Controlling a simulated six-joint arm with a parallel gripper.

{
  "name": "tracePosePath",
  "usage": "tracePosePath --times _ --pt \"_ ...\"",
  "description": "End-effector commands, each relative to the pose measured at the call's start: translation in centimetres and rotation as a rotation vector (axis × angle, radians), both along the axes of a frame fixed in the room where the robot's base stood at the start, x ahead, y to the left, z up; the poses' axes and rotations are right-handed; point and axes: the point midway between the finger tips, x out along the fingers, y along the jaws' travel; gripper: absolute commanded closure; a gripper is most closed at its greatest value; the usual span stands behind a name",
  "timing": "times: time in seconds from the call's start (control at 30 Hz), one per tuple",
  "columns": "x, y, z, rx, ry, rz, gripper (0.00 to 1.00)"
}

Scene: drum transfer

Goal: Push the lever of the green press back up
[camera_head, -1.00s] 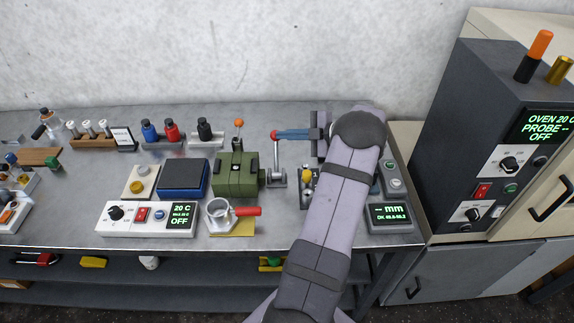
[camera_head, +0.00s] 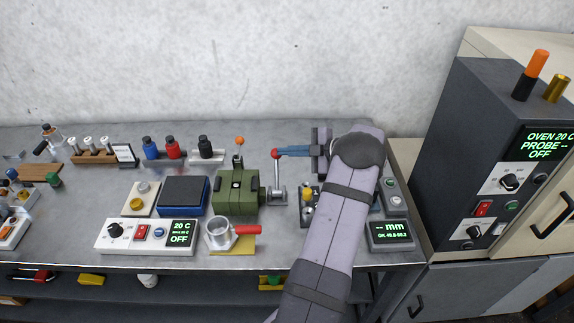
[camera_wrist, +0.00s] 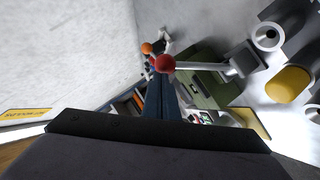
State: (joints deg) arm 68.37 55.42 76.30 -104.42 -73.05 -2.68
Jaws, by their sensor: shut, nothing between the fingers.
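The green press (camera_head: 238,192) is a squat green block on the bench; it also shows in the wrist view (camera_wrist: 208,88). Its lever (camera_head: 276,174), a grey arm with a red ball on top, stands roughly upright at the block's right side. In the wrist view the lever (camera_wrist: 205,66) runs from its grey pivot to the red ball. My gripper (camera_head: 282,151) is shut and empty, its blue fingers pointing left at the ball's height. In the wrist view the fingertips (camera_wrist: 159,82) are right by the ball; I cannot tell whether they touch it.
An orange-knobbed stick (camera_head: 239,150) stands just behind the press. A metal cup with a red handle (camera_head: 218,234) stands in front of it, and a blue box (camera_head: 183,196) to its left. A gauge display (camera_head: 390,233) is right of my arm.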

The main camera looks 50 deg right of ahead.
Motion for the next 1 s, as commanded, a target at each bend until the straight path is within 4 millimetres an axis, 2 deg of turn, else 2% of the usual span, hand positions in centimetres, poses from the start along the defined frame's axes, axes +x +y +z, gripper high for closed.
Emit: tracePosePath --times 0.27,0.3,0.5,0.7,1.0 --pt "-2.8 1.4 3.3 0.001 -0.005 0.002 1.0" --pt "-3.5 0.9 2.9 -0.002 -0.006 0.0 1.0" --pt "-7.0 -0.3 4.5 -0.002 -0.005 0.002 1.0" --pt "-9.5 -1.2 5.8 -0.001 -0.004 0.005 1.0" --pt "-11.0 -1.7 6.7 0.002 -0.004 0.007 1.0"
